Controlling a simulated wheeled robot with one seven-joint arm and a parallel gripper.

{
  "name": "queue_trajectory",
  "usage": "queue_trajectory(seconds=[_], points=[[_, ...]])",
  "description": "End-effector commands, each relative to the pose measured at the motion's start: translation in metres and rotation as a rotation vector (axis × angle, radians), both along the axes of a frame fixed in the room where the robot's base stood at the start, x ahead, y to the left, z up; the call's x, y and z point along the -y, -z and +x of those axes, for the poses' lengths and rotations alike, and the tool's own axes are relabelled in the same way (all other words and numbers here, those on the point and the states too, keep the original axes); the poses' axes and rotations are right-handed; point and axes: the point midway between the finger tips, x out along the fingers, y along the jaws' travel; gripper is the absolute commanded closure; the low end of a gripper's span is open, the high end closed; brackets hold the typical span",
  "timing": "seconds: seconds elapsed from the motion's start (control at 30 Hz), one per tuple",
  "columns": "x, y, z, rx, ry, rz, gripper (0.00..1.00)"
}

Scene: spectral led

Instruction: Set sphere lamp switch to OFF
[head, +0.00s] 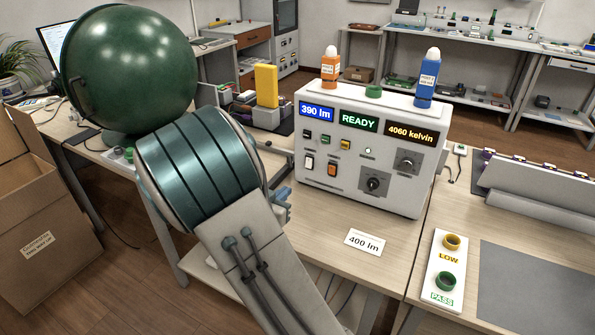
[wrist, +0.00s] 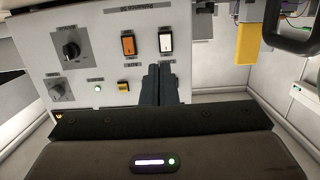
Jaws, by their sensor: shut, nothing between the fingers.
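The white instrument box (head: 330,207) has a white rocker switch (head: 309,163) and an orange rocker switch (head: 332,169) low on its front. The wrist view shows the panel upside down, with the white switch (wrist: 165,42) right of the orange switch (wrist: 128,45). Their labels are too small to read, so I cannot tell which is the sphere lamp's or either one's setting. My gripper (wrist: 159,70) is shut and empty, its fingertips appearing just below the white switch in that view. Contact cannot be told. The arm largely hides my gripper in the head view.
Two knobs (head: 373,183) (head: 408,161) sit on the panel's right. A large green sphere (head: 130,65) stands at the left. Orange (head: 330,68) and blue (head: 427,80) bottles stand on the box. A "400 lm" card (head: 364,243) lies before it. A cardboard box (head: 35,215) is at left.

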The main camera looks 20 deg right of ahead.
Motion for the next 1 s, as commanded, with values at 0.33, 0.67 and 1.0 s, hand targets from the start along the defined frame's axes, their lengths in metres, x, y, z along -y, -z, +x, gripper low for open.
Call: queue_trajectory(seconds=[0.33, 0.67, 1.0], points=[[0.046, 0.011, 0.036, 0.001, 0.003, -0.003, 1.0], [0.094, 0.019, 0.073, 0.002, 0.001, -0.001, 1.0], [0.107, 0.021, 0.083, 0.001, 0.0, 0.0, 1.0]])
